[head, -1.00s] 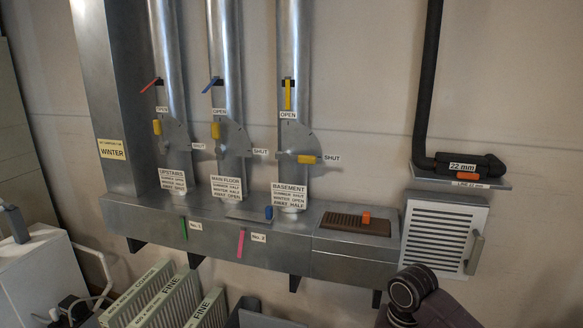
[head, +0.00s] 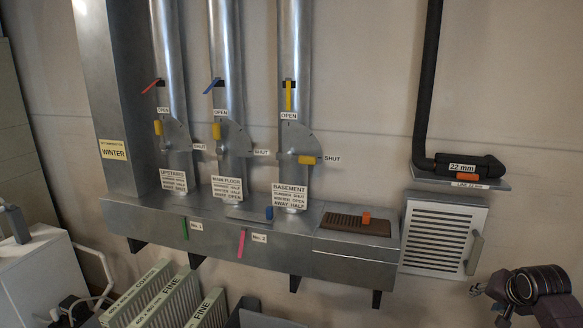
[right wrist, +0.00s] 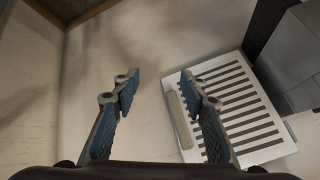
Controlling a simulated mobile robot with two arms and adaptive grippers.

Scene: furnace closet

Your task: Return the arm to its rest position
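My right arm is at the lower right of the head view, and its gripper (head: 478,290) shows small and partly hidden behind the wrist. In the right wrist view the two fingers (right wrist: 158,78) are apart, with nothing between them. Behind them are bare wall and the white louvred grille (right wrist: 235,105) with its pale handle. In the head view the grille (head: 440,236) is above and left of the arm, with a clear gap in the picture. I cannot make out my left gripper.
A metal duct box (head: 345,262) runs along the wall, with three pipes bearing coloured levers above it. A brown grated vent (head: 345,222) with an orange knob is on it. Filters (head: 160,300) stand at lower left beside a white cabinet (head: 35,265). A black pipe (head: 428,80) comes down at right.

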